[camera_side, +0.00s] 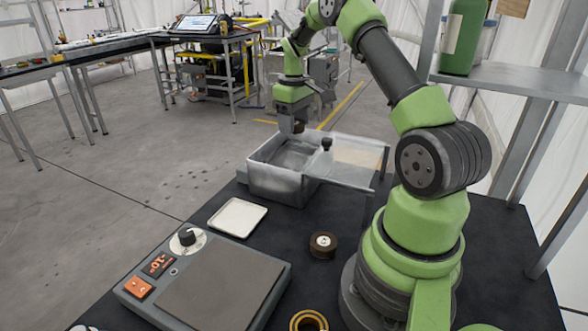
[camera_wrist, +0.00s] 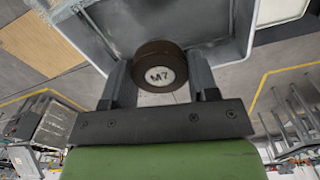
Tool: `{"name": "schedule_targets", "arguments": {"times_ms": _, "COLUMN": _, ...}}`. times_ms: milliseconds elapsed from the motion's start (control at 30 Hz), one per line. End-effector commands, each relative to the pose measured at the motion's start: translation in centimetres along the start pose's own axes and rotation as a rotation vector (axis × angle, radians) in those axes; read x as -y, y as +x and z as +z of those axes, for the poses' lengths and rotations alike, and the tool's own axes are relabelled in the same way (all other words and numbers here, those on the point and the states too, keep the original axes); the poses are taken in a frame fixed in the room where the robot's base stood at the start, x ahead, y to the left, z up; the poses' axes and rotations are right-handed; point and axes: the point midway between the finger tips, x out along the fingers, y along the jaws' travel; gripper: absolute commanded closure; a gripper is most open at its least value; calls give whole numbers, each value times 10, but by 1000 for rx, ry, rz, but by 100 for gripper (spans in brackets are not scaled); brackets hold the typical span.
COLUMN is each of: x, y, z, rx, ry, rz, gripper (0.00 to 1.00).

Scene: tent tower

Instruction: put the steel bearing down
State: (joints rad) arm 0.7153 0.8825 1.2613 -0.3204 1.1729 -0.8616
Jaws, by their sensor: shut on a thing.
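The bearing (camera_wrist: 160,67) is a dark brown round piece with a pale centre marked "M7". My gripper (camera_wrist: 160,85) is shut on it, one finger on each side. In the side view my gripper (camera_side: 298,126) points down above the open left part of a grey metal bin (camera_side: 285,187). The bearing shows there only as a small dark patch between the fingers. It appears to be held above the bin floor, near rim height. A wall of the bin also shows in the wrist view (camera_wrist: 88,40).
A panel with a black knob (camera_side: 326,145) adjoins the bin's right side. A white tray (camera_side: 238,217), a grey device with dial and display (camera_side: 218,290), a similar dark roll (camera_side: 323,245) and a yellow-black ring (camera_side: 308,321) are on the black table. Table around the roll is clear.

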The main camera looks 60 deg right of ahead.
Motion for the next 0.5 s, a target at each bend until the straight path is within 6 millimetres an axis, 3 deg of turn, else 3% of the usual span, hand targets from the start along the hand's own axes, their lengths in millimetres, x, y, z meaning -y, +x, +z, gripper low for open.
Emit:
{"name": "schedule_targets", "arguments": {"times_ms": 300, "x": 1, "y": 57, "z": 0, "rx": 2, "ry": 1, "rz": -2, "gripper": 74}}
{"name": "schedule_targets", "arguments": {"times_ms": 500, "x": 1, "y": 78, "z": 0, "rx": 0, "ry": 2, "rz": -1, "gripper": 74}}
